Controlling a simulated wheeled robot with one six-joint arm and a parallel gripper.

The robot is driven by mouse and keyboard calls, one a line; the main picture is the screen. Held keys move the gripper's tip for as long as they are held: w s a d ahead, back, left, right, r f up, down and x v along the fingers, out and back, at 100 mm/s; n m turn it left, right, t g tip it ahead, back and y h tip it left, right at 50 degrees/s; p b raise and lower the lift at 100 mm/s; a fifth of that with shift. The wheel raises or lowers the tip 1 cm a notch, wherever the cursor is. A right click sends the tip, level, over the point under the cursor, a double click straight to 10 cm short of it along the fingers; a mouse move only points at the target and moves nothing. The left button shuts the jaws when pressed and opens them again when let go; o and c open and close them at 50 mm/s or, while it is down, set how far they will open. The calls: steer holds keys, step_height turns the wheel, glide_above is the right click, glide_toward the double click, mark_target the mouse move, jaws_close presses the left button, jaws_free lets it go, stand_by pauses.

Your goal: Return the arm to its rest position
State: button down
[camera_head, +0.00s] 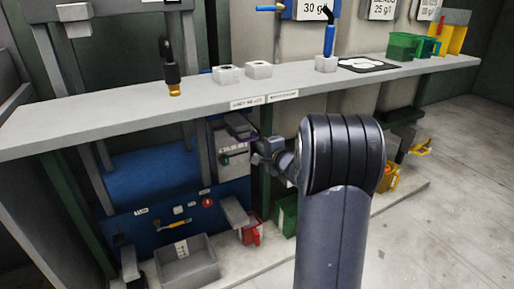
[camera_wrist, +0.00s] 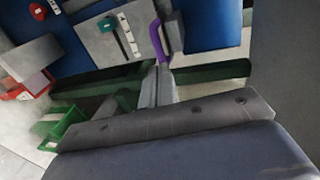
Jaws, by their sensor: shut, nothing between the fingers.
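My arm rises from the bottom of the head view, bends at a dark rounded joint, and its wrist points left below the shelf. My gripper (camera_head: 262,158) is small there, shut and empty, in front of the press side. A grey panel (camera_head: 233,160) with a purple handle (camera_head: 240,134) and a teal part stands just left of it. The purple handle also shows in the wrist view (camera_wrist: 157,42), at the top middle. I cannot tell the gap between my gripper and the panel. Part of the wrist is hidden behind my arm joint.
A long grey shelf (camera_head: 130,102) runs above my gripper, carrying small blocks and green and yellow bins (camera_head: 403,46). A blue press (camera_head: 155,180) stands left, with a grey box (camera_head: 187,262) below. Red (camera_head: 250,232) and green (camera_head: 287,216) containers sit low. Open floor (camera_head: 460,200) lies right.

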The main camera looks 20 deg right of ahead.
steer(key=s+r+p, duration=0.1)
steer(key=s, duration=0.6)
steer(key=shift+s+d+r, duration=0.15)
steer(key=shift+s+d, duration=0.1)
steer(key=shift+s, duration=0.1)
